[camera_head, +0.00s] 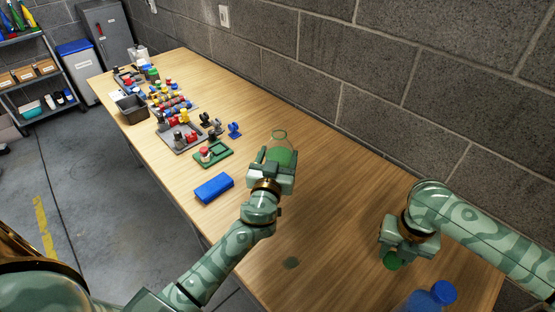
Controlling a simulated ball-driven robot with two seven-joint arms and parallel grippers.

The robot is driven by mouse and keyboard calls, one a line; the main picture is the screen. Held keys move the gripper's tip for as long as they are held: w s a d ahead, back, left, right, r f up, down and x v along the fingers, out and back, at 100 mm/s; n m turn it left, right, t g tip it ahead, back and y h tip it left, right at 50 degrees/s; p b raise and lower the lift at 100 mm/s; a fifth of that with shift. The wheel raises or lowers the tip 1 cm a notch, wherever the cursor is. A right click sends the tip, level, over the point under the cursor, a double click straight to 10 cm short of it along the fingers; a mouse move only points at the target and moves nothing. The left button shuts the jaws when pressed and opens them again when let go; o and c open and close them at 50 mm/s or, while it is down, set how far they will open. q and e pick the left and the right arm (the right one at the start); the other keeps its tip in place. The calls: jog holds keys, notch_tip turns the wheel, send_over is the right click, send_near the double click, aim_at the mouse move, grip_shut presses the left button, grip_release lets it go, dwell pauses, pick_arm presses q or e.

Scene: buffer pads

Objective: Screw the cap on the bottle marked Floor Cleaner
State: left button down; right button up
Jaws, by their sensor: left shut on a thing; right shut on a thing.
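A see-through green bottle (283,156) with an open neck stands upright near the middle of the table. My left gripper (277,169) is shut on it and hides its lower part. No label can be read, so I cannot tell whether this is the Floor Cleaner bottle. My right gripper (393,253) is shut on a green round cap (392,261), held over the right part of the table, well apart from the green bottle. A blue bottle with a blue cap (443,292) is partly cut off at the bottom edge.
A blue block (214,187) lies left of the green bottle. A green tray (222,152) holds a small red-topped item. Several trays with coloured parts fill the table's far left. A grey block wall (350,90) bounds the back. The table (330,210) between my grippers is clear.

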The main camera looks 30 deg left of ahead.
pick_arm(q)
jog(key=shift+r, duration=0.5)
pick_arm(e)
jog(key=shift+r, duration=0.2)
dwell(0.4)
